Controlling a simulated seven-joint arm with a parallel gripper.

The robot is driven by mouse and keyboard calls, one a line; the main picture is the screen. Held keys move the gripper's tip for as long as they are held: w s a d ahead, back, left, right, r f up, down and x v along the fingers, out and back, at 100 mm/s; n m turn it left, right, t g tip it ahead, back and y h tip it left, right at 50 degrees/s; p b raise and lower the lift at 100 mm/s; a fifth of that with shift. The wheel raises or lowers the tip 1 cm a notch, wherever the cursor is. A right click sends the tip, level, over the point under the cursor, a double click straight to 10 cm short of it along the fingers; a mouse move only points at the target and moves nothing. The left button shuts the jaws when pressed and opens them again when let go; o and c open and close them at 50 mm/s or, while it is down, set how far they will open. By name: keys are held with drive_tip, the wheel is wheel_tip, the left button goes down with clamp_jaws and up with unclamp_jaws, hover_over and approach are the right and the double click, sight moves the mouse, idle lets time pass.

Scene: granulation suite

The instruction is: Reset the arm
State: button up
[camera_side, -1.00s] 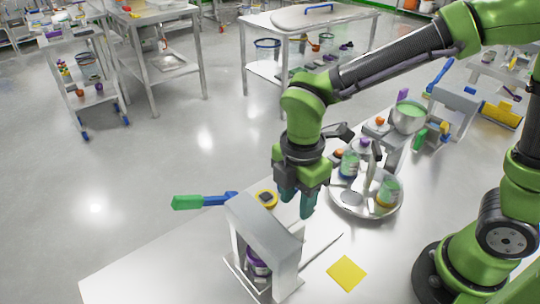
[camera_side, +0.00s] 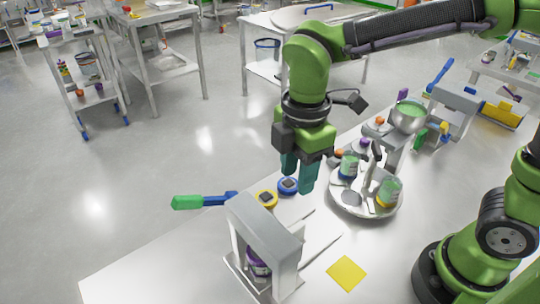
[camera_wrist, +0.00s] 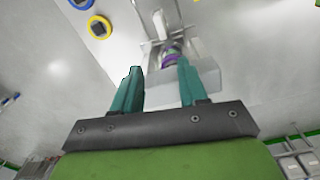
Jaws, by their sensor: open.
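My green arm ends in my gripper (camera_side: 297,178), which has two teal fingers pointing down. It hangs above the metal table, empty, with a gap between the fingers. In the wrist view my gripper (camera_wrist: 158,92) shows its fingers apart with nothing between them. Beyond the fingertips stands a grey arch-shaped stand (camera_wrist: 200,82) with a purple-banded jar (camera_wrist: 172,55) in it. In the side view the same stand (camera_side: 262,232) is at the front of the table, below and left of my gripper, with the jar (camera_side: 257,262) partly hidden under it.
A yellow round gauge (camera_side: 266,199) and a blue one (camera_side: 288,186) lie below my gripper. A round steel tray (camera_side: 352,209) with jars stands to the right. A yellow square (camera_side: 347,273) lies front right.

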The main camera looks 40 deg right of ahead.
drive_tip(key=s+d+r+m+t, duration=0.2)
drive_tip(key=d+m+t, duration=0.1)
drive_tip(key=d+m, duration=0.5)
drive_tip(key=s+d+r+m+t+y, duration=0.1)
drive_tip(key=s+d+r+m+t, duration=0.1)
drive_tip(key=d+m, duration=0.5)
drive_tip(key=s+m+t, duration=0.1)
drive_tip(key=m+t, duration=0.1)
drive_tip(key=m, duration=0.3)
drive_tip(key=shift+d+y, duration=0.3)
drive_tip(key=shift+d, duration=0.05)
